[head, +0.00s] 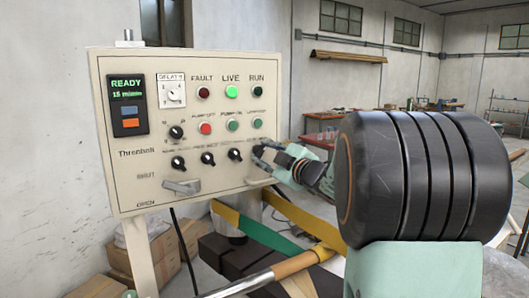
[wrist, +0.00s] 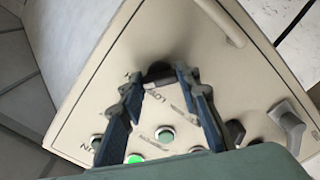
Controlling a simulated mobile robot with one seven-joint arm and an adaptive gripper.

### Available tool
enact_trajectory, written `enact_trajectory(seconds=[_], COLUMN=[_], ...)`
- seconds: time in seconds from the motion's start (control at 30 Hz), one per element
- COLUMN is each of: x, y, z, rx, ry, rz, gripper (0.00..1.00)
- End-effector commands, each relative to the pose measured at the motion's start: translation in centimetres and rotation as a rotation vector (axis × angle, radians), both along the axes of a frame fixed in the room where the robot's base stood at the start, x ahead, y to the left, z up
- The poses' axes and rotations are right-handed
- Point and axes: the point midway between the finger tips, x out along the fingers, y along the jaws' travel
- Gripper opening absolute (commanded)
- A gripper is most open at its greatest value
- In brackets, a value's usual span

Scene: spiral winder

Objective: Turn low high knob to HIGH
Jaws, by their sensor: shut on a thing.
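The beige control panel (head: 150,208) stands left of centre in the head view. My gripper (head: 263,152) reaches its lower right edge from the right. In the wrist view my gripper (wrist: 160,74) has one blue-lined finger on each side of the dark low high knob (wrist: 159,70) and is shut on it. A label reading LOW (wrist: 154,94) shows beside this knob between the fingers. In the head view the gripper hides most of the knob. Its exact pointing direction cannot be told.
Red and green buttons (head: 232,125) and lamps lie above. A handle (head: 182,187) juts out below. Yellow and green bars (head: 300,222) cross below my arm.

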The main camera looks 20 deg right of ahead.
Motion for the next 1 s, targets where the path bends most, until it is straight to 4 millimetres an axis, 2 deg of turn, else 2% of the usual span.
enact_trajectory(seconds=[0.4,0.43,0.57,0.87,1.0], x=[0.0,0.0,0.0,-0.1,-1.3], y=[0.1,0.1,0.1,0.0,-0.3], z=[0.1,0.1,0.1,0.1,0.1], rx=[0.009,0.009,0.009,0.007,0.007], ry=[0.000,0.000,0.000,0.000,0.000], rz=[0.001,0.001,0.001,0.000,-0.002], gripper=[0.06,0.32,0.47,0.48,0.48])
